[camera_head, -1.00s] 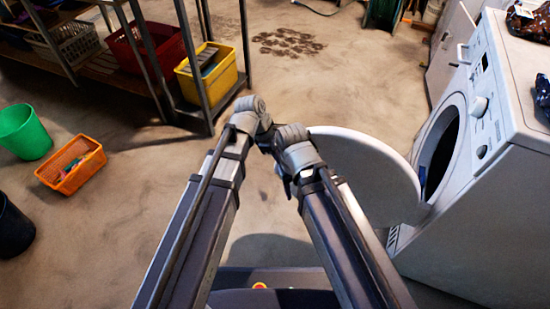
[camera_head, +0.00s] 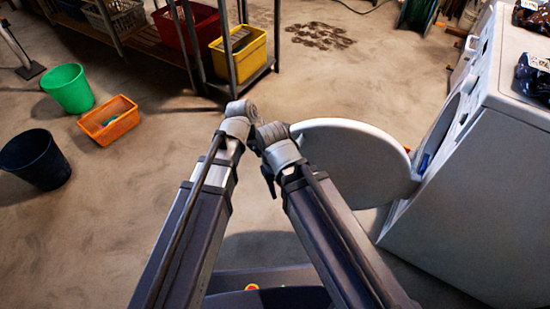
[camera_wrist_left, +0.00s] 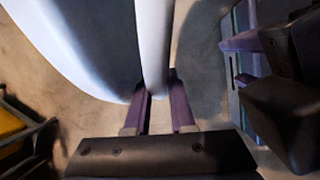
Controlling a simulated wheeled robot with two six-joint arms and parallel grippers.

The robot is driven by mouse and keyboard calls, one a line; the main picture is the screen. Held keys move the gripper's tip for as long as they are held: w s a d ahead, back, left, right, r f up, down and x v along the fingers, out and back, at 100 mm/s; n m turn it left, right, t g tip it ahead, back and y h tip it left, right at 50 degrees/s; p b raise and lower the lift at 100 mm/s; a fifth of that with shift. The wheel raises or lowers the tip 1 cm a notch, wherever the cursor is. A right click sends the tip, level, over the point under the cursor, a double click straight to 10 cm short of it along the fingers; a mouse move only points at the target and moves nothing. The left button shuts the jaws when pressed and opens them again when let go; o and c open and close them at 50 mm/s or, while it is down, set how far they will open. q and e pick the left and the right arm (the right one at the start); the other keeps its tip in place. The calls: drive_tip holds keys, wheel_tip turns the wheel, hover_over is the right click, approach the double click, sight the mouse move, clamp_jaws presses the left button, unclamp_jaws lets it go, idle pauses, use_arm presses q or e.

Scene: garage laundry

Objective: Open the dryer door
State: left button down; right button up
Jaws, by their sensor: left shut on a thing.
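The white dryer (camera_head: 465,200) stands at the right, its front seen nearly edge-on. Its round door (camera_head: 365,160) stands swung out from the opening, reaching left to my two wrists. In the left wrist view the door's rim (camera_wrist_left: 153,45) passes between the fingers of my left gripper (camera_wrist_left: 160,100), which is shut on it. In the head view that gripper's fingers are hidden behind my wrists. My right arm's wrist (camera_head: 275,145) is close beside the door's left edge; its fingers are not clear.
A green bin (camera_head: 68,88), an orange basket (camera_head: 108,120) and a dark bucket (camera_head: 35,160) stand on the floor at left. A shelf with a yellow crate (camera_head: 240,55) is ahead. Dark bags (camera_head: 535,75) lie on the dryer. Floor beyond the door is clear.

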use_arm(q)
drive_tip(key=c, duration=1)
unclamp_jaws()
drive_tip(key=shift+d, duration=0.1)
drive_tip(key=shift+c, duration=0.2)
drive_tip(key=p+v, duration=0.7)
drive_tip(key=shift+r, duration=0.35)
drive_tip(key=shift+s, duration=0.1)
